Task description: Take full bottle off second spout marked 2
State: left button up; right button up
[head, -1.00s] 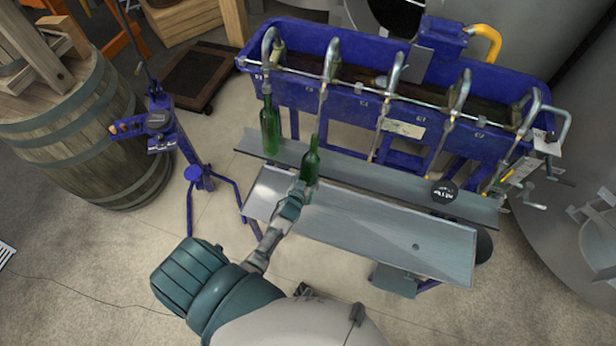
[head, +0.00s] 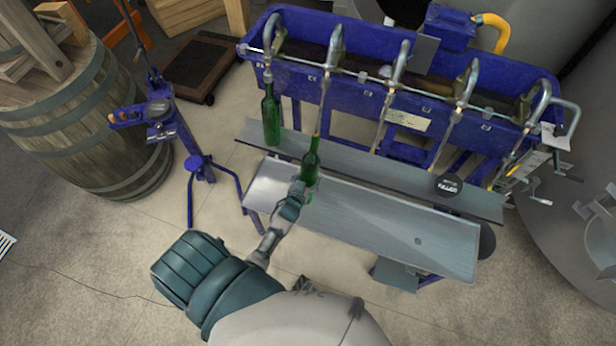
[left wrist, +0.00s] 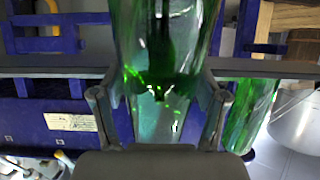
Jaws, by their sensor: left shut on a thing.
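A green bottle (head: 311,166) stands upright under the second spout (head: 335,48) of the blue filler; it also fills the upper middle of the left wrist view (left wrist: 165,45). The spout's thin tube comes down to the bottle's mouth; I cannot tell whether its tip is still inside. My left gripper (head: 299,190) is shut on the bottle's lower part, with one finger on each side in the left wrist view (left wrist: 160,98). The bottle's fill level is unclear. My right gripper is not in view.
Another green bottle (head: 271,115) stands under the first spout, left of the held one. A grey shelf (head: 390,178) and a lower metal tray (head: 370,225) run along the filler (head: 285,70). A round black object (head: 450,185) sits at the shelf's right. A barrel (head: 85,125) and blue stand (head: 175,135) are left.

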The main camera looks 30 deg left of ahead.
pick_arm(q)
jog(key=shift+s+d+f+b, duration=0.1)
jog(key=shift+s+f+b, duration=0.2)
jog(key=shift+f, duration=0.3)
jog(key=shift+s+d+f+b, duration=0.1)
jog(key=shift+s+f+b, duration=0.05)
jog(key=shift+f+b, duration=0.35)
jog(key=shift+s+r+p, duration=0.2)
jog(key=shift+s+p, duration=0.05)
jog(key=shift+p, duration=0.15)
jog(key=shift+s+d+r+p, duration=0.2)
jog(key=shift+s+p, duration=0.25)
jog(key=shift+s, duration=0.2)
jog(key=shift+p+v, duration=0.6)
jog(key=shift+v, duration=0.35)
jog(key=shift+s+d+r+p, duration=0.15)
jog(key=shift+s+p, duration=0.35)
jog(key=shift+s, duration=0.35)
jog(key=shift+s+d+r+p, duration=0.1)
jog(key=shift+s+d+p, duration=0.1)
jog(key=shift+s+p, duration=0.45)
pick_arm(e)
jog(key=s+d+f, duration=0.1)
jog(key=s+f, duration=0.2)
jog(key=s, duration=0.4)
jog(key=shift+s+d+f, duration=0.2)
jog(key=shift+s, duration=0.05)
pick_arm(q)
jog(key=shift+s, duration=0.15)
